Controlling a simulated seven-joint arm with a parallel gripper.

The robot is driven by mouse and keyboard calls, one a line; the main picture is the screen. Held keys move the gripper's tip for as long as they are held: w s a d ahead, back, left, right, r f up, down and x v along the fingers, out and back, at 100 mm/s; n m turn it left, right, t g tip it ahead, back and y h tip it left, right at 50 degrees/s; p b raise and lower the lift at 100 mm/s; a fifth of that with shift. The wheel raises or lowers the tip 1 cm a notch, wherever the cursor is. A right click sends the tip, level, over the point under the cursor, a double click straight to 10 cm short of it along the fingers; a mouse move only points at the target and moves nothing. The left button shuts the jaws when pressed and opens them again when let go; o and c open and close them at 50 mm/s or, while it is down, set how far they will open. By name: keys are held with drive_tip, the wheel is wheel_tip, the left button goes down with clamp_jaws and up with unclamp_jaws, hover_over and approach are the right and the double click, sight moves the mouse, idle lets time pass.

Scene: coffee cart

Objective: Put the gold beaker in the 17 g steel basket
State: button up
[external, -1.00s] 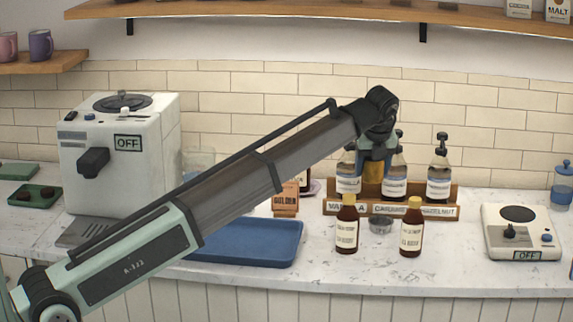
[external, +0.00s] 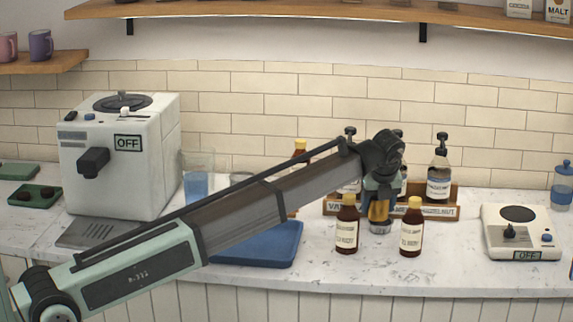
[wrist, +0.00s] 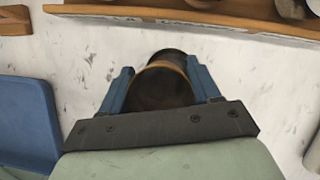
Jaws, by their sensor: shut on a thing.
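My gripper (external: 379,205) is shut on the gold beaker (external: 379,212), low over the counter between and just behind two brown bottles. In the wrist view the blue fingers of my gripper (wrist: 160,88) clasp both sides of the beaker (wrist: 160,88), whose inside looks dark. The small grey steel basket (external: 380,228) stands on the counter directly under the beaker. The beaker's lower end is at the basket's mouth; I cannot tell how far inside it is. No weight label on the basket is readable.
Brown bottles with yellow caps stand close on the left (external: 347,228) and right (external: 411,230). A wooden syrup rack (external: 440,211) stands close behind. A blue tray (external: 262,250) lies left, a white scale (external: 522,235) right. Counter between the right bottle and scale is clear.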

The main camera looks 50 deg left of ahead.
drive_tip(key=shift+w, duration=1)
drive_tip(key=shift+s+f, duration=0.35)
drive_tip(key=shift+f, duration=0.2)
drive_tip(key=shift+f, duration=0.3)
drive_tip(key=o, duration=1.1)
drive_tip(key=v, duration=1.2)
drive_tip(key=shift+r, duration=0.3)
drive_tip(key=shift+a, duration=0.1)
